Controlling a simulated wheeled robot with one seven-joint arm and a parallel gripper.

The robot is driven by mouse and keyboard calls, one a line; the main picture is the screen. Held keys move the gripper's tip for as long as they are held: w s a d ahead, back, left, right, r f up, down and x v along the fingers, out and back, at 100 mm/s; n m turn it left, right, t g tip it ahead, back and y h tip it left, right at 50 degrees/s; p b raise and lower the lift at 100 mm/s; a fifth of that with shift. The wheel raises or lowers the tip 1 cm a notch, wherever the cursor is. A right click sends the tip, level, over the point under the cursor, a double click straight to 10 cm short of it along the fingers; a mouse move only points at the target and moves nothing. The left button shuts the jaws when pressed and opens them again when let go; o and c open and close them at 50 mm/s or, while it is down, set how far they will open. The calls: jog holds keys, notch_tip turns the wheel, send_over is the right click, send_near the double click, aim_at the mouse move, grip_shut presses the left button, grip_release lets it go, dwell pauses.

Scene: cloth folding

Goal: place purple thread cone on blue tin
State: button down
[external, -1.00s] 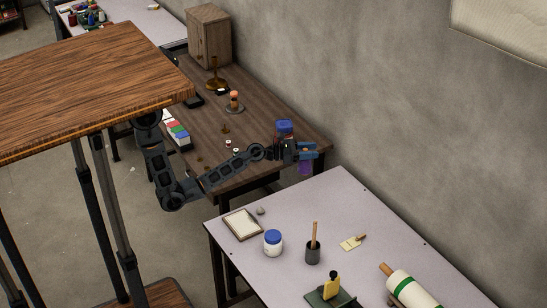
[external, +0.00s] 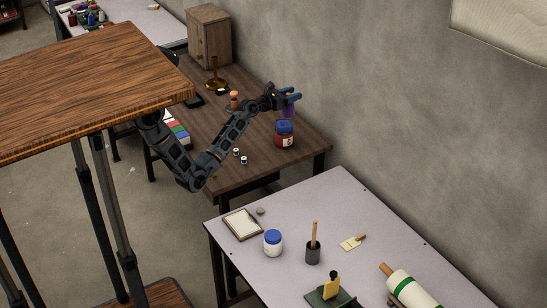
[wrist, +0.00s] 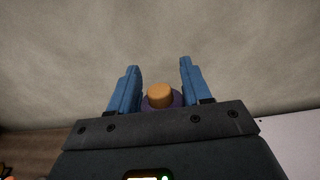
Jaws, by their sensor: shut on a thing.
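My gripper (external: 290,97) is raised over the far wooden table, its blue fingers shut on the purple thread cone (external: 289,111). In the wrist view the cone (wrist: 176,99), with its tan top, sits between the two fingers (wrist: 157,85). A white jar with a blue lid (external: 273,243) stands on the near pale table.
Small spools (external: 240,156), an orange-topped spool stand (external: 234,100) and a brass stand (external: 215,80) are on the wooden table (external: 262,170). A grey wall (external: 400,130) rises behind it. The pale table (external: 350,205) holds a brush cup (external: 313,250) and other tools.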

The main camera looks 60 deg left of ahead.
jog(key=w+a+f+b, duration=0.2)
jog(key=a+f, duration=0.4)
jog(key=f, duration=0.2)
jog(key=shift+w+a+f, duration=0.2)
jog(key=shift+w+a, duration=0.05)
jog(key=shift+a, duration=0.1)
jog(key=shift+f, duration=0.1)
jog(key=shift+c, duration=2.4)
grip_release()
jog(key=s, duration=1.2)
